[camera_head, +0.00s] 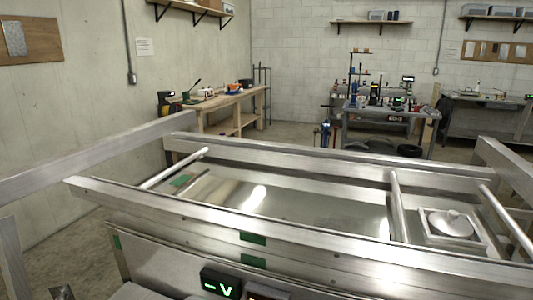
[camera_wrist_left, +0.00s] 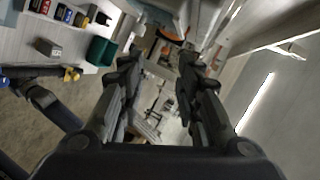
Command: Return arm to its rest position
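My left gripper (camera_wrist_left: 158,68) shows in the left wrist view. Its two dark fingers stand apart with a clear gap, and nothing is between them. Beyond the fingers the room appears strongly tilted, with shelves, a floor and a pale wall with a bright light strip. In the head view neither gripper can be made out. A small dark shape at the bottom left edge is too cut off to identify. My right gripper shows in neither view.
A wooden workbench (camera_head: 230,102) and a grey bench (camera_head: 390,112) stand behind, with open floor between.

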